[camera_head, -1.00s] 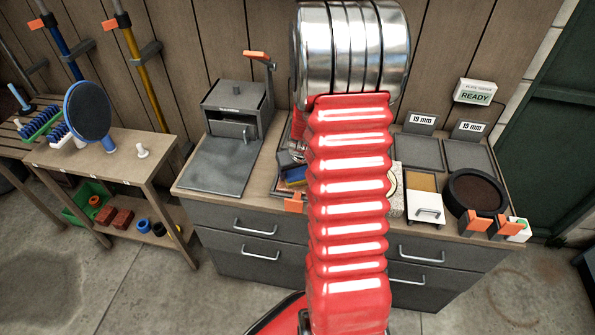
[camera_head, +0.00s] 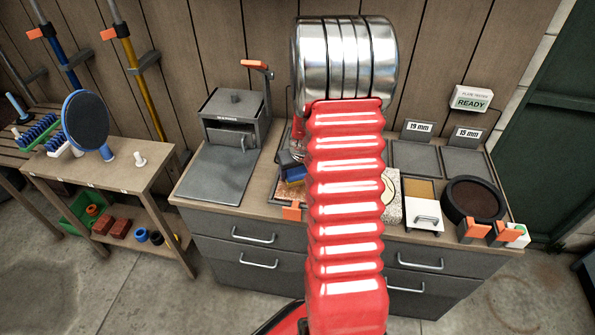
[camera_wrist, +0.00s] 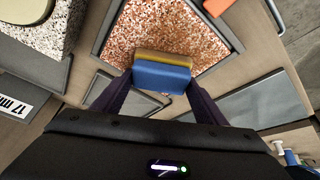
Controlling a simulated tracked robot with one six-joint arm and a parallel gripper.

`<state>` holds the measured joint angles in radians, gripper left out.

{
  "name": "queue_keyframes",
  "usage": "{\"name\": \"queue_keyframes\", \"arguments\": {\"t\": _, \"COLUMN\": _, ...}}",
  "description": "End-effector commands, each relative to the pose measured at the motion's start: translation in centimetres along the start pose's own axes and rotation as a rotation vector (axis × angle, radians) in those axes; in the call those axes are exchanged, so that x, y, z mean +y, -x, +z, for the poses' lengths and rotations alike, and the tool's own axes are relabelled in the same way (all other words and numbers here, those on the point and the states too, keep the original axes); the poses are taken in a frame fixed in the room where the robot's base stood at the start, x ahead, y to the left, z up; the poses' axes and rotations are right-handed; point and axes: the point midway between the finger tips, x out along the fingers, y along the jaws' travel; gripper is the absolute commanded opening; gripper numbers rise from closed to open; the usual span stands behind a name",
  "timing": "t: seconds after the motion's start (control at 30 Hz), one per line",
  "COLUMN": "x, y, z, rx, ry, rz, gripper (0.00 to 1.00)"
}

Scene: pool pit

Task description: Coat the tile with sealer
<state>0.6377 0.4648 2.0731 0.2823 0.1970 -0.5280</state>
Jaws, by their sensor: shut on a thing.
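A tile (camera_wrist: 178,28) with an orange, brown and white speckled face lies in a dark-edged frame on the bench. It also shows partly in the head view (camera_head: 287,190), left of my red arm. My gripper (camera_wrist: 150,82) is shut on a blue and yellow sponge (camera_wrist: 160,76), blue side facing the wrist camera. The sponge is over the tile's near corner in the wrist view; I cannot tell whether it touches. In the head view the sponge (camera_head: 294,174) shows just left of my arm, which hides the rest of the tile.
A round dark dish (camera_head: 447,194) with brown contents stands at the bench's right. A white handled block (camera_head: 423,217) and empty grey plates (camera_head: 410,158) lie near it. A grey press (camera_head: 236,115) stands at the left. An orange clip (camera_wrist: 217,6) is at the tile frame's edge.

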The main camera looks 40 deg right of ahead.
Motion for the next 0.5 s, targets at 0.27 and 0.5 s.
{"name": "queue_keyframes", "arguments": {"t": 0.27, "x": 0.9, "y": -0.6, "z": -1.4, "rx": 0.001, "ry": -0.001, "rz": 0.0, "gripper": 0.3}}
{"name": "queue_keyframes", "arguments": {"t": 0.5, "x": 1.5, "y": -0.9, "z": -2.3, "rx": 0.001, "ry": 0.0, "rz": 0.001, "gripper": 0.3}}
